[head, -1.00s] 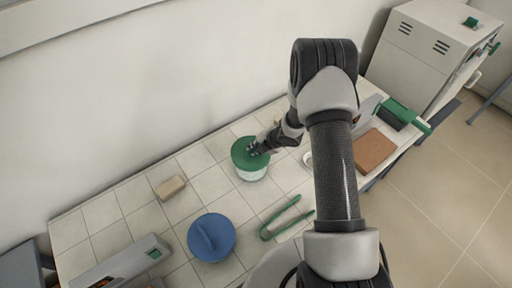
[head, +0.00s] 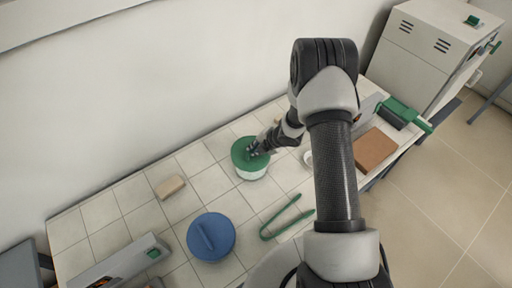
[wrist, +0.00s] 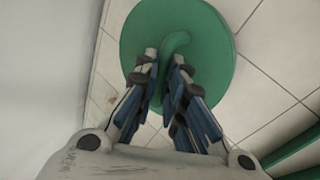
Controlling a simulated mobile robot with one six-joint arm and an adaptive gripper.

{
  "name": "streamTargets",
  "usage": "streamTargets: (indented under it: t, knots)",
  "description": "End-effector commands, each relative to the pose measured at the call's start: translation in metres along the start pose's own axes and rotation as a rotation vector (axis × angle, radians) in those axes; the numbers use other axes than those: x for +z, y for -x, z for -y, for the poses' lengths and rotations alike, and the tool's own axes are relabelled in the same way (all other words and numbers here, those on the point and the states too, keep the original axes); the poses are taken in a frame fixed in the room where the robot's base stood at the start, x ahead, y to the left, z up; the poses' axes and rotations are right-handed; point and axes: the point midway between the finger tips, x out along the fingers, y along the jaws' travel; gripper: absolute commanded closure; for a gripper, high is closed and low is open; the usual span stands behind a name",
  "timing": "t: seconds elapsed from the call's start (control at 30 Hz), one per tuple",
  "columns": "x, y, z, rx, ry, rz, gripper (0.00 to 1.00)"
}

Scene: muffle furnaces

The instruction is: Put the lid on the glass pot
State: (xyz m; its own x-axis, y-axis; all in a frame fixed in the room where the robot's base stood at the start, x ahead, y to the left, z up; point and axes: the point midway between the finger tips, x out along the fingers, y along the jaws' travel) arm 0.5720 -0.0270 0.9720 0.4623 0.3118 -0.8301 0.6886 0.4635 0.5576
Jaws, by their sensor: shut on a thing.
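The round green lid (head: 242,160) lies over the mouth of the glass pot (head: 253,176), whose pale side shows below the rim. From here I cannot tell whether it is fully seated or slightly above. My gripper (head: 255,150) is over the lid, shut on its raised handle. In the wrist view the lid (wrist: 215,50) fills the upper middle, with its green handle between the fingers of my gripper (wrist: 165,57). The pot is hidden under the lid there.
A blue round lidded pot (head: 211,238) stands nearer, with green tongs (head: 283,222) to its right. A beige block (head: 170,187) lies at left. A brown block (head: 375,150) lies at right. The wall runs close behind the tiled bench (head: 120,203).

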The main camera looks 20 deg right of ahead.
Motion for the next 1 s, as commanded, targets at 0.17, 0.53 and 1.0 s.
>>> streamTargets:
  t: [0.17, 0.53, 1.0]
  knots:
    - [0.0, -0.004, 0.002, 0.001, 0.0, 0.0, 1.0]
    - [0.0, -0.01, 0.006, 0.001, 0.0, 0.0, 1.0]
    - [0.0, -0.016, 0.01, 0.001, 0.0, 0.0, 1.0]
